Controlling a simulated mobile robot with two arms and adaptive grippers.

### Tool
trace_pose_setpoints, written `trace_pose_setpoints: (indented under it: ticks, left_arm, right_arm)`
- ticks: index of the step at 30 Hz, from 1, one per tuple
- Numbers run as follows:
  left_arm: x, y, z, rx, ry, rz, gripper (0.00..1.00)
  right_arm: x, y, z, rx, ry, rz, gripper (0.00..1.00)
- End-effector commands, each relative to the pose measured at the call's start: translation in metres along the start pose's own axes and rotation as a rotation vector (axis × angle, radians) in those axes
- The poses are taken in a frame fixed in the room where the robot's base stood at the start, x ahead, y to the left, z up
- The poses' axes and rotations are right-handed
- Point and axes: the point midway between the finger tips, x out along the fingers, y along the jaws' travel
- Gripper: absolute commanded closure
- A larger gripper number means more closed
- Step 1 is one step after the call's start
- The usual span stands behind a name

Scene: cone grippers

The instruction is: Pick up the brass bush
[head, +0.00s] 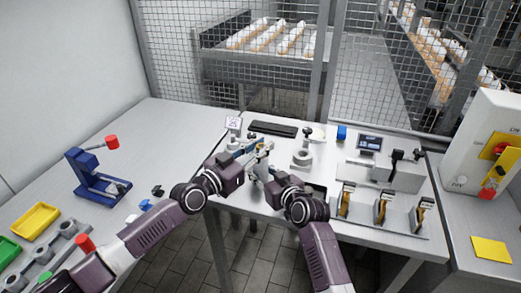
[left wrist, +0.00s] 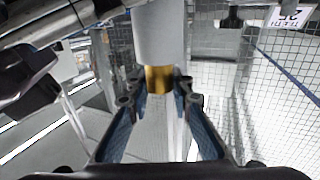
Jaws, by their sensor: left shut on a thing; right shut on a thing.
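The brass bush (left wrist: 159,80) shows in the left wrist view as a short gold band at the lower end of a pale grey cylinder (left wrist: 160,35). My left gripper (left wrist: 157,90) has its blue-lined fingers on either side of the bush and is shut on it. In the head view my left gripper (head: 250,148) is over the middle table; the bush is too small to make out there. My right gripper (head: 257,166) is close beside and below it, shut on a pale part (head: 265,153) that is partly hidden between the grippers.
A blue press (head: 97,172) and yellow tray (head: 35,219) stand at left. A mesh fence (head: 180,50) closes the back.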

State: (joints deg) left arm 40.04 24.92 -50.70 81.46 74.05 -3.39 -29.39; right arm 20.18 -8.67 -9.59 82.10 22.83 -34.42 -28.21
Motion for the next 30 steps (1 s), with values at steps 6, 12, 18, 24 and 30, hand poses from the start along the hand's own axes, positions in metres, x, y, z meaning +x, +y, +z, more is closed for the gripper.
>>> trace_pose_setpoints:
  ticks: [6, 12, 18, 24, 30]
  left_arm:
    - [-0.002, -0.001, -0.019, -0.004, 0.005, -0.002, 1.00]
    - [-0.002, -0.001, -0.055, 0.000, 0.005, -0.002, 1.00]
    - [-0.002, -0.003, -0.081, 0.000, 0.002, -0.003, 1.00]
    - [-0.002, -0.003, -0.087, -0.001, -0.001, -0.004, 1.00]
    - [-0.002, -0.003, -0.087, -0.001, 0.000, -0.004, 1.00]
  right_arm:
    - [0.000, -0.002, 0.001, -0.001, -0.003, -0.004, 0.92]
    - [0.000, -0.002, 0.001, 0.000, -0.003, -0.003, 0.92]
    - [0.000, -0.002, 0.001, 0.000, -0.003, -0.003, 0.92]
    - [0.000, -0.001, 0.001, 0.000, -0.003, -0.002, 0.92]
    - [0.000, -0.001, 0.001, 0.000, -0.003, -0.002, 0.66]
